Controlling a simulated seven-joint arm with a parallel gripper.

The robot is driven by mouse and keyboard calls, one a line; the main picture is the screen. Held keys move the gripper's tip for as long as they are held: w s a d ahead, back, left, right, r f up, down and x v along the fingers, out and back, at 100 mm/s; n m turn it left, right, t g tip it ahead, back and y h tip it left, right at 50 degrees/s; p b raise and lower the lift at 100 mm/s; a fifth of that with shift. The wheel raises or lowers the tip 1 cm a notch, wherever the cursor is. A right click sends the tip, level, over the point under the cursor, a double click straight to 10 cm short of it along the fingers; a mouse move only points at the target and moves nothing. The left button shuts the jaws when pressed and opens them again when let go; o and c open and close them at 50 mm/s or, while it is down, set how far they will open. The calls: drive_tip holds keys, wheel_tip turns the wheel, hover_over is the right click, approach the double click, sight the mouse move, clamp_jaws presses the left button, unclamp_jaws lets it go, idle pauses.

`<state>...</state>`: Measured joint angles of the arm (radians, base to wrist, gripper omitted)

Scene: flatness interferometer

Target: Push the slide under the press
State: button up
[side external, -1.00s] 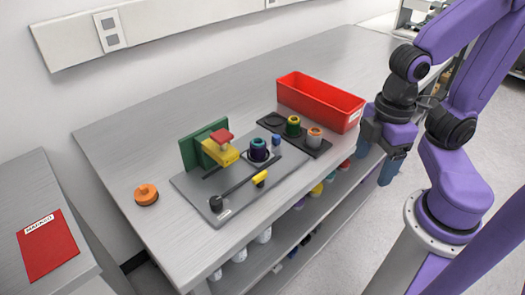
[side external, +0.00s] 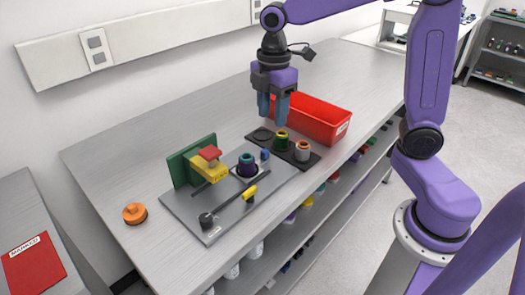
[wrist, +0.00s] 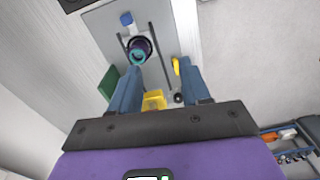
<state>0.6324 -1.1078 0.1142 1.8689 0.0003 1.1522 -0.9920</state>
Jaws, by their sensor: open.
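The slide (side external: 236,174) is a light seat on the grey base plate, carrying a purple part with a teal top (side external: 246,161). A small blue block (side external: 265,155) stands at its right end. The press (side external: 208,167) is a yellow block with a red top, against a green upright plate (side external: 178,171), left of the slide. The slide is apart from it. My gripper (side external: 273,113) is open and empty, pointing down, above and behind the dark tray. In the wrist view, the purple part (wrist: 139,48) and blue block (wrist: 126,18) show beyond the fingers (wrist: 160,75).
A dark tray (side external: 313,158) right of the plate holds a green part (side external: 282,141) and a grey-orange one (side external: 302,151). A red bin (side external: 325,120) stands behind it.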

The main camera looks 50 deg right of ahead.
drive_tip(key=n, duration=0.1)
hover_over(263, 152)
wheel_tip(263, 152, down, 17)
drive_tip(key=shift+r, duration=0.1)
idle(0.5)
clamp_jaws()
